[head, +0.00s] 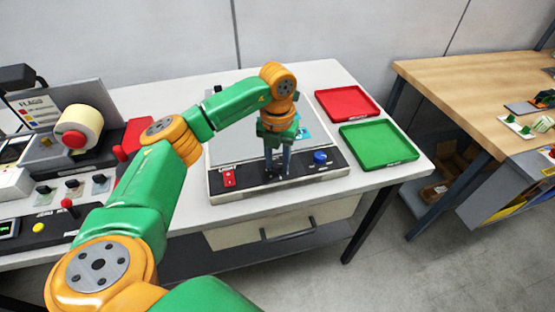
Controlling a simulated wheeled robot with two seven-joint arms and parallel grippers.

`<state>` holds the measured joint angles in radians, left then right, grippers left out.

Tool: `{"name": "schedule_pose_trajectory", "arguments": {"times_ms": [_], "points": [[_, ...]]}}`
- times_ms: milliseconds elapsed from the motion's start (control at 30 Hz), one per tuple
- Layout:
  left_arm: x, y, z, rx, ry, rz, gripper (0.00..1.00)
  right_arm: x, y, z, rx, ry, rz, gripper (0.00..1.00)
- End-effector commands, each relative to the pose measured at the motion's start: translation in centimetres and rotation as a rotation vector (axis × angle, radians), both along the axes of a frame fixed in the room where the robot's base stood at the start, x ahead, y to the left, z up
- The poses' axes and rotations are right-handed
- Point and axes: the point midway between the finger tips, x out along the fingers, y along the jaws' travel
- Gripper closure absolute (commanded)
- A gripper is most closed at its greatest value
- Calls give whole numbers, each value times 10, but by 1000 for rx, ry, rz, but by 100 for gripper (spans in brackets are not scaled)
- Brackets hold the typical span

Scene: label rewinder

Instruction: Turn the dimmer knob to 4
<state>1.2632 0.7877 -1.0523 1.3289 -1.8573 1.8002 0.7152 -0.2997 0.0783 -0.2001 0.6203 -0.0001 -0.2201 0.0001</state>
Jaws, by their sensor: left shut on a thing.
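My left gripper (277,172) points straight down at the front panel of the light box (213,191) on the white table. Its jaws are shut on the small dark dimmer knob, which the fingers largely hide. The knob's pointer and the numbers around it are too small and too covered to read. A red light switch (229,177) is left of the gripper on the panel. A blue button (320,157) is to its right. My right gripper is not in view.
A red tray (347,102) and a green tray (379,142) lie right of the light box. The label rewinder (80,128) with its roll and control panel stands at the left. A wooden bench (450,88) is at the far right. White tabletop is clear in front of the box.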

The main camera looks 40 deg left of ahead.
Motion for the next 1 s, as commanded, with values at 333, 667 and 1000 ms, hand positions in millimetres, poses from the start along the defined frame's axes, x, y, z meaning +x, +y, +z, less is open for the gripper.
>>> {"name": "schedule_pose_trajectory", "arguments": {"times_ms": [333,667,1000], "points": [[1,0,1,1,-4,-324,100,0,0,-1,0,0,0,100],[1,1,1,2,-5,-637,100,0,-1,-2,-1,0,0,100],[1,1,1,1,-6,-960,100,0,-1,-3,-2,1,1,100]]}}
